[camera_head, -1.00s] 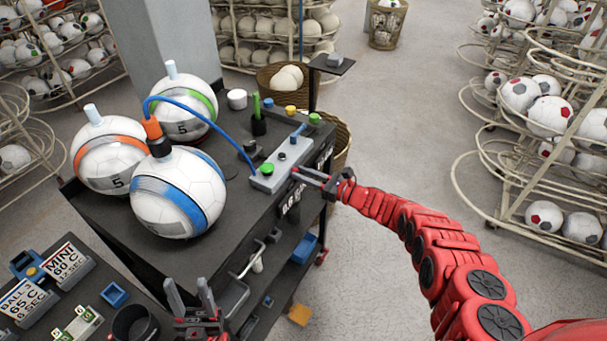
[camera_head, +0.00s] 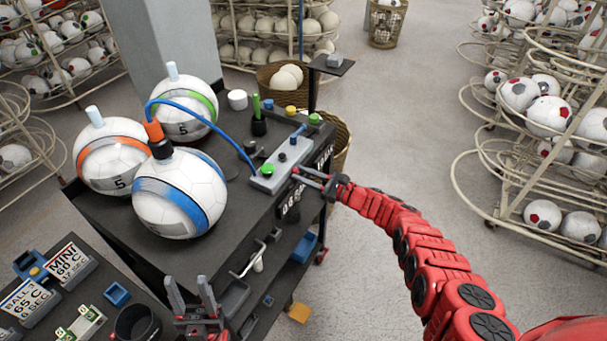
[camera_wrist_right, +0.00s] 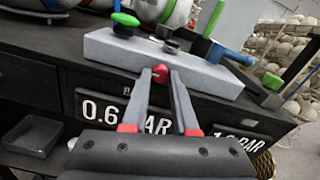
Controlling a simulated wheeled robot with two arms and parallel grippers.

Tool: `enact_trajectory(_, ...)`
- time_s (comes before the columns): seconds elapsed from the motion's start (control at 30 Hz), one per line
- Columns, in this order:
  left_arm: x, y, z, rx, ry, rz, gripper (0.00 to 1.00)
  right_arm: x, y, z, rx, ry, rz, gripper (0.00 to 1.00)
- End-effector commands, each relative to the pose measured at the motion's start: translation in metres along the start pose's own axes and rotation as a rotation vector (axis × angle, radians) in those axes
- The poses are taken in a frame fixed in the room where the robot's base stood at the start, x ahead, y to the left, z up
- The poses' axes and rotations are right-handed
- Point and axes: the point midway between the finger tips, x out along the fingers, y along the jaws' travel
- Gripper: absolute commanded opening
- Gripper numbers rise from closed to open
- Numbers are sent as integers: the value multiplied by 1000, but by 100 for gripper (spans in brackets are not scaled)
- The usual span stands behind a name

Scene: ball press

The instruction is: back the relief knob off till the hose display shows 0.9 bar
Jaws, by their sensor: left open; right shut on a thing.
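The grey press block (camera_head: 290,164) sits at the right edge of the dark table. A blue hose (camera_head: 197,111) runs from it to the orange and black fitting (camera_head: 154,132) on the blue-striped ball (camera_head: 180,195). My right gripper (camera_head: 298,174) reaches the block's front side. In the right wrist view it is shut on a small red knob (camera_wrist_right: 160,73). Below, a display (camera_wrist_right: 105,108) reads 0.6 BAR, partly covered by a finger. A second display (camera_wrist_right: 238,138) at right is partly hidden and also ends in BAR. My left gripper (camera_head: 191,294) is open and empty at the bottom.
Orange-striped (camera_head: 112,160) and green-striped (camera_head: 184,106) balls stand beside the blue-striped one. A green button (camera_head: 267,169) and levers top the block. A lower table at bottom left holds signs (camera_head: 68,262) and a dark cup (camera_head: 136,324).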

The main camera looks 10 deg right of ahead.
Motion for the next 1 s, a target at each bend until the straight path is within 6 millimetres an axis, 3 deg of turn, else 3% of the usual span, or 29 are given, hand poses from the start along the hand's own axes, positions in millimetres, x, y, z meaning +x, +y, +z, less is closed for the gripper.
enact_trajectory(0.17,0,0,0,0,0,0,50,0,-1,1,0,-2,-1,0)
enact_trajectory(0.2,0,0,0,0,0,0,50,0,-1,1,0,-2,-1,34)
enact_trajectory(0.33,0,0,0,0,0,0,50,0,0,1,1,-2,0,57)
enact_trajectory(0.73,5,0,-1,0,0,0,50,-8,-2,2,3,0,-3,57)
enact_trajectory(0.87,15,-1,-2,0,0,0,50,-27,-2,4,4,-2,-4,57)
enact_trajectory(1.0,26,-1,-4,0,0,0,50,-59,-3,4,7,0,-6,57)
